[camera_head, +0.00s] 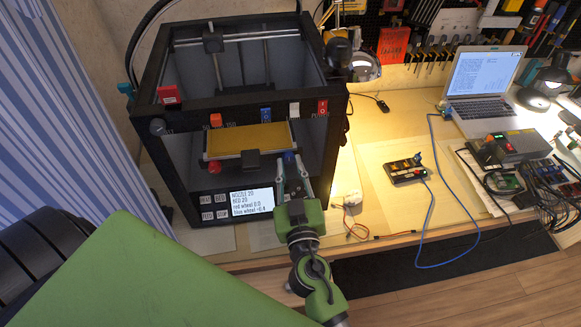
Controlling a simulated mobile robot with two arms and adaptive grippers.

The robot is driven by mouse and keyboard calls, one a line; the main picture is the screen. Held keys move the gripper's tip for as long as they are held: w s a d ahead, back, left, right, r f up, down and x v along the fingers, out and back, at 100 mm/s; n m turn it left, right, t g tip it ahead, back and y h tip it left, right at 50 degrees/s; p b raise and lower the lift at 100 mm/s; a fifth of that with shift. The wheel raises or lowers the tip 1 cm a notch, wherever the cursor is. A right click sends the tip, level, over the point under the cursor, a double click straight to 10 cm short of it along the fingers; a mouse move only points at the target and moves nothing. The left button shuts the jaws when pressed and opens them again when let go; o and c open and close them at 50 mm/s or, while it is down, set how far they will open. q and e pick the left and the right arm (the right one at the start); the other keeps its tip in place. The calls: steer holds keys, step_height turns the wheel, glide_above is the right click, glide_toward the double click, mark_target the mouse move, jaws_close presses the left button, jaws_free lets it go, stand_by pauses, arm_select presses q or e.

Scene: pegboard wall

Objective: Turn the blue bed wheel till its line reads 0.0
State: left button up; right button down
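The blue bed wheel (289,157) is a small blue knob under the front right of the printer's yellow bed (250,139). My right gripper (290,168) reaches up from below, its fingers apart, with the tips around or just in front of the blue wheel. I cannot tell whether they touch it. The red wheel (214,167) is under the bed's front left. The display (252,202) shows small lines for nozzle, bed, red wheel and blue wheel. The red line looks like 0.0 and the blue line like -0.4. My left gripper is not in view.
The black printer frame (325,150) surrounds the bed, its right post close to my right gripper. Buttons (214,207) sit left of the display.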

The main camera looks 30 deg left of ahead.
steer(key=shift+n, duration=0.3)
steer(key=shift+n+b, duration=0.55)
steer(key=shift+n, duration=0.35)
steer(key=n, duration=0.2)
steer(key=shift+n+b, duration=0.35)
steer(key=shift+n, duration=0.05)
steer(key=n, duration=0.2)
steer(key=shift+d+n, duration=0.1)
steer(key=shift+n, duration=0.3)
steer(key=n, duration=0.3)
steer(key=shift+w+n, duration=0.1)
steer(key=shift+n, duration=0.2)
steer(key=n, duration=0.3)
steer(key=shift+r+n, duration=0.1)
steer(key=shift+n, duration=0.3)
steer(key=n, duration=0.2)
steer(key=shift+r+n, duration=0.1)
steer(key=shift+n, duration=0.3)
steer(key=n+p, duration=0.2)
steer(key=n, duration=0.3)
steer(key=shift+n+y, duration=0.3)
steer(key=shift+n, duration=0.1)
